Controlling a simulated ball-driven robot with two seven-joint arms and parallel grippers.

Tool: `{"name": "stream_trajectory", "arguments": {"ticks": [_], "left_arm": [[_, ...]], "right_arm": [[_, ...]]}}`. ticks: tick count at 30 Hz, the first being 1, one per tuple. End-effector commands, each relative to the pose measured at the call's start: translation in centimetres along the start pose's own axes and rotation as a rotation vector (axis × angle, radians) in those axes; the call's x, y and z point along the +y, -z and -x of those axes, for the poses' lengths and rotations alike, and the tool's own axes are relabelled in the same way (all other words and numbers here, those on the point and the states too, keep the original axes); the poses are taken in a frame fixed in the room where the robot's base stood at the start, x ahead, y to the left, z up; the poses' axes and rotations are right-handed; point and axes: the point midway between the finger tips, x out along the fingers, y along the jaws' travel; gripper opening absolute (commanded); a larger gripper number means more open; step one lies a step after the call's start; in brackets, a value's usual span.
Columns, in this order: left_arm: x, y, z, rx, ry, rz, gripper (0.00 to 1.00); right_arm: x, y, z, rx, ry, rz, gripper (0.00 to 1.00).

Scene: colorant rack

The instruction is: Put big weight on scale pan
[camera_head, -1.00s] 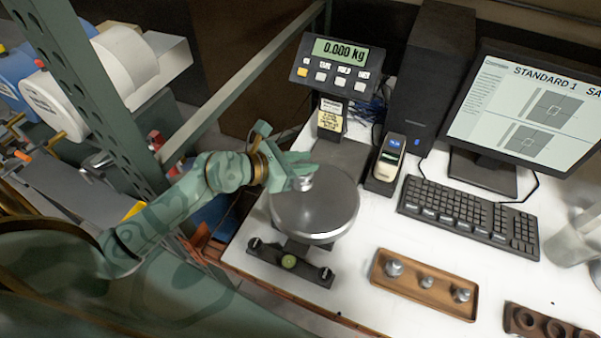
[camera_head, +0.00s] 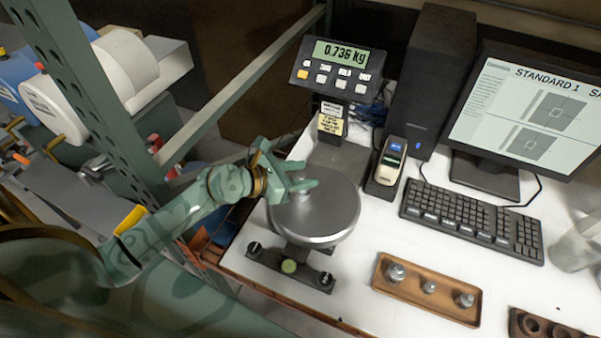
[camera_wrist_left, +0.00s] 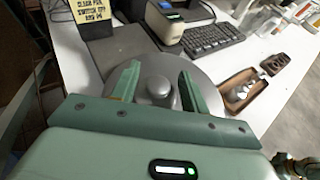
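The big silver weight (camera_wrist_left: 157,86) stands upright on the round metal scale pan (camera_head: 325,215), near its left back part. In the head view the weight is mostly hidden by my left gripper (camera_head: 303,186). In the left wrist view the left gripper (camera_wrist_left: 158,88) is open, with one finger on each side of the weight and a visible gap to each finger. The scale display (camera_head: 341,54) reads 0.736 kg. My right gripper is not in view.
A wooden tray (camera_head: 408,292) with smaller silver weights lies right of the scale. A dark holder (camera_head: 540,325) is at the lower right. A keyboard (camera_head: 470,219), a monitor and a handheld device (camera_head: 391,158) stand behind. A green rack post stands left of the table.

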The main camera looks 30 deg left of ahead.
Motion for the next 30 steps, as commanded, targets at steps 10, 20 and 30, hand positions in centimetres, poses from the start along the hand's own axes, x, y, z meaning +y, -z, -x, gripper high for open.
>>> {"name": "stream_trajectory", "arguments": {"ticks": [10, 20, 30], "left_arm": [[0.0, -0.1, 1.9, 0.002, 0.000, 0.000, 0.45], [-0.1, 0.0, 9.4, 0.005, 0.003, -0.002, 0.45], [0.0, -0.2, 12.1, -0.001, 0.001, -0.001, 0.45]], "right_arm": [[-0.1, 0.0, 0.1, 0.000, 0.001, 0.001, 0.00], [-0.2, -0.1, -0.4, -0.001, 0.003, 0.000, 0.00], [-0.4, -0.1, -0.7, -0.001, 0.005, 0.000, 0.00]]}}
